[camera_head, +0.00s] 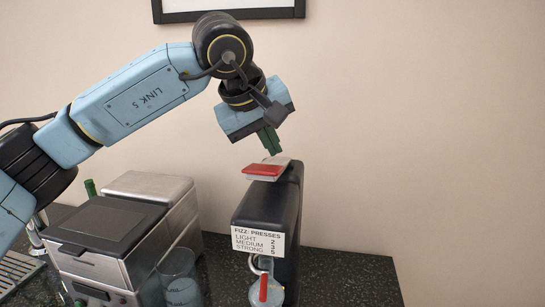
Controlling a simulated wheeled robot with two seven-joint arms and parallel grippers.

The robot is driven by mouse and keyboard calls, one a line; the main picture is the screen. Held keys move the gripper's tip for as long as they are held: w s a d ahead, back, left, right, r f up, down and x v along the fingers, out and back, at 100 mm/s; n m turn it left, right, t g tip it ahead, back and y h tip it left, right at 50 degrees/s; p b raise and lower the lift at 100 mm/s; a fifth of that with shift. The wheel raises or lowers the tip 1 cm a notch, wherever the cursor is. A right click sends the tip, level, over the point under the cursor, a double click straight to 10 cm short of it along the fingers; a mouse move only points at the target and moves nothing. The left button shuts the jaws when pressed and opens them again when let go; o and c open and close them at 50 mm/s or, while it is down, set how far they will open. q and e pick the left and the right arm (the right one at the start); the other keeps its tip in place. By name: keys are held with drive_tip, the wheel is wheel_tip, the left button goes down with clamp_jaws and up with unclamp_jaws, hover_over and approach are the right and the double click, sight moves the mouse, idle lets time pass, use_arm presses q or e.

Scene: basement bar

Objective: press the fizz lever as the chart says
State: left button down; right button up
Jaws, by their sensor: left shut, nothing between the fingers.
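The fizz machine (265,215) is a tall black unit on the dark counter. Its lever (263,170), red-topped with a pale edge, sits at the top. The chart (258,241) on its front reads "FIZZ: PRESSES", light 2, medium 3, strong 5. My left gripper (273,149) has its green fingers shut, pointing down just above the back of the lever. I cannot tell whether the fingertips touch it. A clear vessel (263,290) with a red part is under the machine's front. My right gripper is not in view.
A clear glass (180,280) stands between the two machines. The speckled counter (350,275) is free at the right. A framed picture (228,14) hangs on the wall.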

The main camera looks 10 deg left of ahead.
sight(272, 162)
use_arm(q)
drive_tip(key=shift+r, duration=0.2)
drive_tip(key=r+p, duration=0.2)
drive_tip(key=w+r+p, duration=0.1)
drive_tip(key=r+p, duration=0.1)
drive_tip(key=shift+w+r, duration=0.15)
drive_tip(key=shift+r, duration=0.25)
drive_tip(key=shift+f, duration=0.1)
idle(0.6)
